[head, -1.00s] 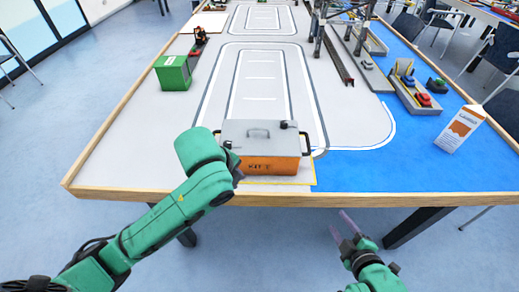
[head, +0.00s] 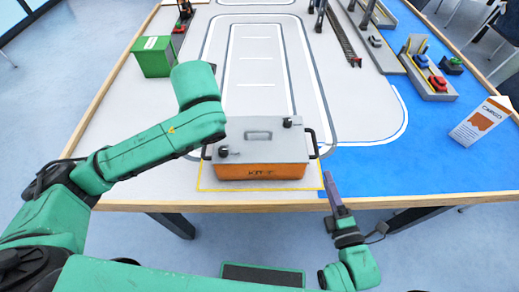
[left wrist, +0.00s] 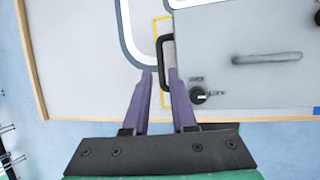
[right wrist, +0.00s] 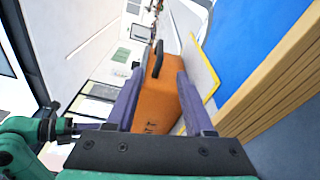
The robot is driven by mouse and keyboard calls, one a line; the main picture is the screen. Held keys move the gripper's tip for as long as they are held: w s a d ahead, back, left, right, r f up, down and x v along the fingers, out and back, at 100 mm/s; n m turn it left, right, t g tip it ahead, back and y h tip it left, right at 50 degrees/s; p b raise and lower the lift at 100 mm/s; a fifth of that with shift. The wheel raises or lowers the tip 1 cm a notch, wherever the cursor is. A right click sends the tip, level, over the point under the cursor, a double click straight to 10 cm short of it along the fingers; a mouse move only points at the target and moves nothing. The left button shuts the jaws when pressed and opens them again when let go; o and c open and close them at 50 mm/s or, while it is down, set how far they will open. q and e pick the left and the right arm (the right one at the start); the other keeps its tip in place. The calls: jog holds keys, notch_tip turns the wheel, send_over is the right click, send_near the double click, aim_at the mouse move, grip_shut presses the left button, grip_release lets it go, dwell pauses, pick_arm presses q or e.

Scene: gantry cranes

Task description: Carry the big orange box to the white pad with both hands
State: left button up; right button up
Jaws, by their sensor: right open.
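The big orange box (head: 262,172) with a grey lid stands on the table near its front edge, inside a yellow outline. It has a black handle at each side. My left gripper (left wrist: 160,72) is hidden behind my arm in the head view. In the left wrist view its fingertips are partly closed around the left handle (left wrist: 166,45); I cannot tell whether they grip it. My right gripper (head: 328,177) is open and empty, near the box's front right corner. In the right wrist view, the right handle (right wrist: 154,60) lies ahead of its fingers. I cannot clearly identify the white pad.
A green container (head: 153,57) stands at the left. A white and orange carton (head: 482,121) and a tray with toy cars (head: 430,75) are at the right. Crane legs and a rail (head: 342,35) are at the back. The painted track area behind the box is clear.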

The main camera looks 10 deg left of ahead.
aim_at(318, 152)
pick_arm(q)
jog(key=x, duration=1.2)
jog(key=shift+w+a+f, duration=0.1)
jog(key=shift+w+f, duration=0.05)
jog(key=shift+f, duration=0.05)
pick_arm(e)
jog(key=x, duration=1.2)
jog(key=shift+w, duration=0.35)
pick_arm(q)
jog(key=shift+c, duration=0.3)
pick_arm(e)
jog(key=shift+c, duration=0.3)
pick_arm(q)
grip_shut()
pick_arm(e)
jog(key=c, duration=0.5)
grip_shut()
pick_arm(q)
jog(key=shift+r, duration=0.1)
pick_arm(e)
jog(key=shift+r, duration=0.1)
